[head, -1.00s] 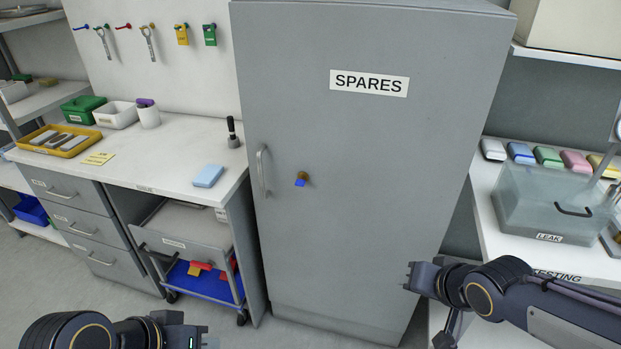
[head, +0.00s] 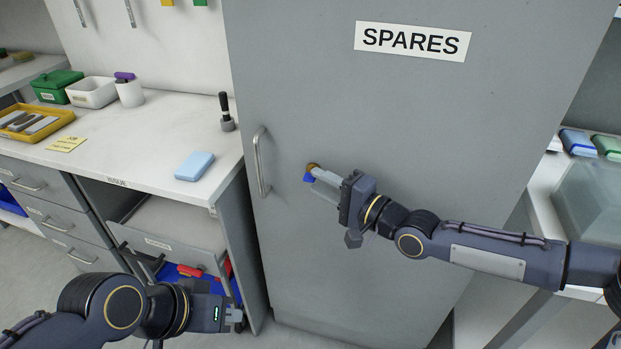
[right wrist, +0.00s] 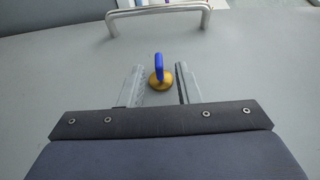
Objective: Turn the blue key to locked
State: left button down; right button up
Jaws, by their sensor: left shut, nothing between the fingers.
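The blue key (head: 309,178) sits in a brass lock (head: 313,167) on the grey SPARES cabinet door (head: 330,110). In the right wrist view the blue key (right wrist: 158,66) stands out from its round brass lock (right wrist: 161,80), between the two spread fingers, with a gap on each side. My right gripper (head: 322,184) is open around the key at the door, not closed on it. In the wrist view its fingers (right wrist: 160,82) reach about level with the lock. My left gripper (head: 236,314) is shut and empty, low in front of the drawer unit.
A vertical door handle (head: 262,162) is just left of the lock; it also shows in the wrist view (right wrist: 160,14). A workbench (head: 130,150) with a light blue block (head: 195,166) stands to the left. An open drawer (head: 165,242) is below it.

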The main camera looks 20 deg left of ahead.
aim_at(310, 178)
jog(key=shift+x, duration=1.8)
grip_shut()
